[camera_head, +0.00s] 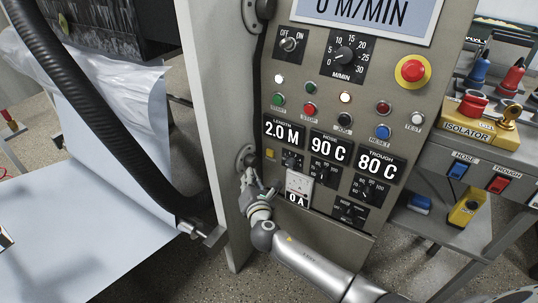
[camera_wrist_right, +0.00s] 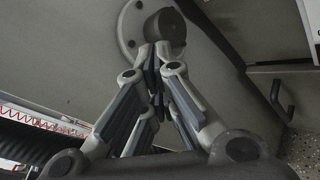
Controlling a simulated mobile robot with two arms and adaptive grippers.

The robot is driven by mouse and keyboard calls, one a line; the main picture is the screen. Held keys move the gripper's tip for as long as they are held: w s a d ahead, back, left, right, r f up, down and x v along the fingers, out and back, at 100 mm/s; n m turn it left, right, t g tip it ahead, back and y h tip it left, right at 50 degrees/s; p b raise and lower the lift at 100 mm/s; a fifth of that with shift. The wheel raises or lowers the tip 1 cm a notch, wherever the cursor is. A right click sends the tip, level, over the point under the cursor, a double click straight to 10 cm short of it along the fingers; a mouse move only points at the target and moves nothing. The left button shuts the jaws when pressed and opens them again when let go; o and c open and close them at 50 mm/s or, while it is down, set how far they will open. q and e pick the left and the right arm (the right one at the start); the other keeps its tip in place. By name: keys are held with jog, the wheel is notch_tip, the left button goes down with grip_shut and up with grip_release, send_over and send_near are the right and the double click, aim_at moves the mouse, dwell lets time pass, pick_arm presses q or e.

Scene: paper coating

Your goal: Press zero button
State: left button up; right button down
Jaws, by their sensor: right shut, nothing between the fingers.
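The grey control panel (camera_head: 320,215) fills the middle of the head view. My right gripper (camera_head: 247,178) is shut and empty, just left of the panel's lower left part. It appears just below a round flange (camera_head: 245,158) on the panel's side. In the right wrist view, the shut fingertips (camera_wrist_right: 154,62) are in front of a similar round fitting (camera_wrist_right: 165,32); contact cannot be told.
Displays reading 90 C (camera_head: 329,147) and 80 C (camera_head: 381,165), with dials below, lie right of the button. A red emergency stop (camera_head: 412,70) is at upper right. A black corrugated hose (camera_head: 110,130) and white paper sheet (camera_head: 70,235) are at left.

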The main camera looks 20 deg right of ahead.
aim_at(270, 153)
pick_arm(q)
jog(key=shift+b+v, duration=0.45)
jog(key=shift+v, duration=1.5)
pick_arm(e)
jog(key=w+d, duration=0.4)
jog(key=d, duration=0.1)
jog(key=shift+w+d, duration=0.15)
jog(key=shift+d, duration=0.15)
pick_arm(q)
jog(key=shift+w+r, duration=0.1)
jog(key=shift+w, duration=0.1)
pick_arm(e)
jog(key=shift+w+d, duration=0.1)
jog(key=shift+w+d, duration=0.15)
jog(key=shift+d, duration=0.05)
jog(key=shift+d, duration=0.1)
